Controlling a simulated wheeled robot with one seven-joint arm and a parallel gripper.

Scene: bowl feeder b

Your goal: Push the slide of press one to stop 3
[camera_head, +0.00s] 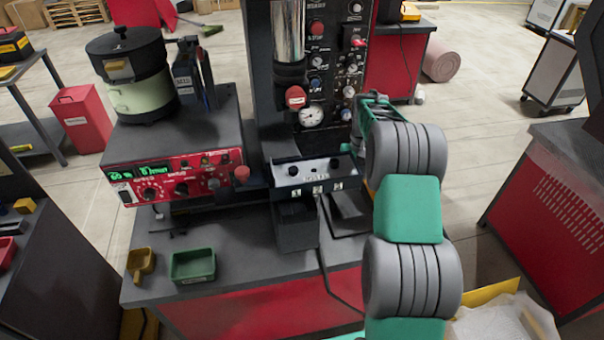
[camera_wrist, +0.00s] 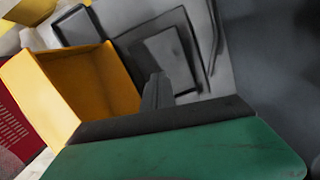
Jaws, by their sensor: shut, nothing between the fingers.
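The press (camera_head: 285,95) stands on the dark bench, with a round gauge and several knobs on its panel.
A red control box (camera_head: 175,178) carries a round feeder (camera_head: 132,75) on the left. A green tray (camera_head: 193,266) and a yellow scoop (camera_head: 141,262) lie on the bench front. A dark bin (camera_head: 296,228) is below the grey unit. The wrist view shows a yellow open box (camera_wrist: 90,85) close by.

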